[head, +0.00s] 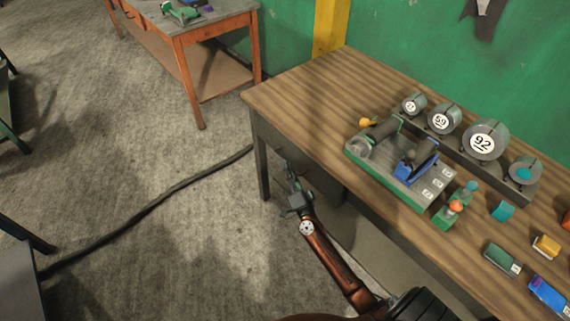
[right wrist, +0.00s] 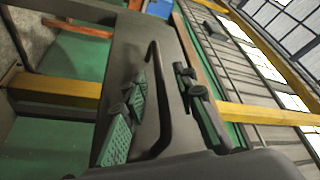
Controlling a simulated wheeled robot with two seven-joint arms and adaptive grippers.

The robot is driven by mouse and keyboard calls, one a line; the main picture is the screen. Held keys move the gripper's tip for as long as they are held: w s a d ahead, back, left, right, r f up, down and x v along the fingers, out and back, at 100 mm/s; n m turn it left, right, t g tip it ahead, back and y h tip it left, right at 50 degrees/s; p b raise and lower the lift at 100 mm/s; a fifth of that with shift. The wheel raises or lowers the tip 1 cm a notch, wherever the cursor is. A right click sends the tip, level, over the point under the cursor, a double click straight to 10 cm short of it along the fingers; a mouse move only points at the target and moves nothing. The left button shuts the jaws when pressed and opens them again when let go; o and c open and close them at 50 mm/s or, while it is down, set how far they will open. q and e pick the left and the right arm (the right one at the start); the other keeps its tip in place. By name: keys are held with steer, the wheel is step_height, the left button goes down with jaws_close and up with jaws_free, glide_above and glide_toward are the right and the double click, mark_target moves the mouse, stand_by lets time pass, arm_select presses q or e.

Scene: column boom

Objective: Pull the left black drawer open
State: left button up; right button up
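The workbench (head: 290,98) has a wooden top and a dark frame, with a black drawer (head: 322,183) under its front edge at the left end. In the right wrist view the black drawer front (right wrist: 122,55) fills the middle and carries a long dark bar handle (right wrist: 161,110). My right gripper (head: 291,178) is at the drawer front. In the right wrist view its two fingers with green pads (right wrist: 161,74) are apart, one on each side of the handle, with visible gaps. The drawer looks shut. My left gripper is not in view.
On the workbench stand a green-based fixture (head: 405,180), a row of round numbered weights (head: 484,140) and several small coloured items. A dark cable (head: 150,211) crosses the carpet. An orange table (head: 190,50) stands at the back left.

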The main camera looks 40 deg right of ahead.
steer(key=shift+x, duration=1.35)
steer(key=shift+c, duration=0.4)
jaws_close()
steer(key=shift+f, duration=0.1)
